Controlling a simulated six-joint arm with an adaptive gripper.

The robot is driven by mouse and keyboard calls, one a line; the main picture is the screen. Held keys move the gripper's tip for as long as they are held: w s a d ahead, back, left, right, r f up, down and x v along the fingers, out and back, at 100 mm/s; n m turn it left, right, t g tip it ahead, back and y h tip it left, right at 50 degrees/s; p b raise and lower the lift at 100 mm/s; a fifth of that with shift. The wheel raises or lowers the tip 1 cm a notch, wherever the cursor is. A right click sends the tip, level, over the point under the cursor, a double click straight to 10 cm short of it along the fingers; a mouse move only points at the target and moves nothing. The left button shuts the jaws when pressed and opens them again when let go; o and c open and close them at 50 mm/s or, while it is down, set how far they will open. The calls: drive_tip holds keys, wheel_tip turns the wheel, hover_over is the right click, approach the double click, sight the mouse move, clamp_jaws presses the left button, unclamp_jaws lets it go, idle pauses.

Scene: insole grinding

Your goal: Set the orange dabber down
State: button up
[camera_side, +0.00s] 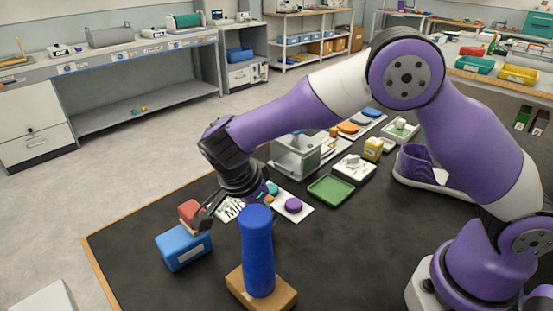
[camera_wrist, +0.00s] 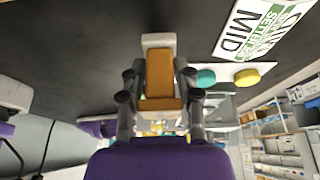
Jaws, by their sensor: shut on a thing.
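My gripper (camera_wrist: 158,92) is shut on the orange dabber (camera_wrist: 159,72), which sits between the fingers in the wrist view. The dabber has an orange-brown body and a pale end (camera_wrist: 158,41) pointing away from the palm. Dark mat lies beyond it. In the side view my gripper (camera_side: 208,211) reaches down to the left, behind the blue post.
A blue post on a wooden base (camera_side: 262,286) stands in front. A MID card (camera_wrist: 260,28) lies near a teal pad (camera_wrist: 205,77) and yellow pad (camera_wrist: 247,77). A green tray (camera_side: 331,189) and purple shoe (camera_side: 418,166) lie right.

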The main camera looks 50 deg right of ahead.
drive_tip(key=shift+f, duration=0.45)
drive_tip(key=shift+f, duration=0.1)
drive_tip(key=o, duration=1)
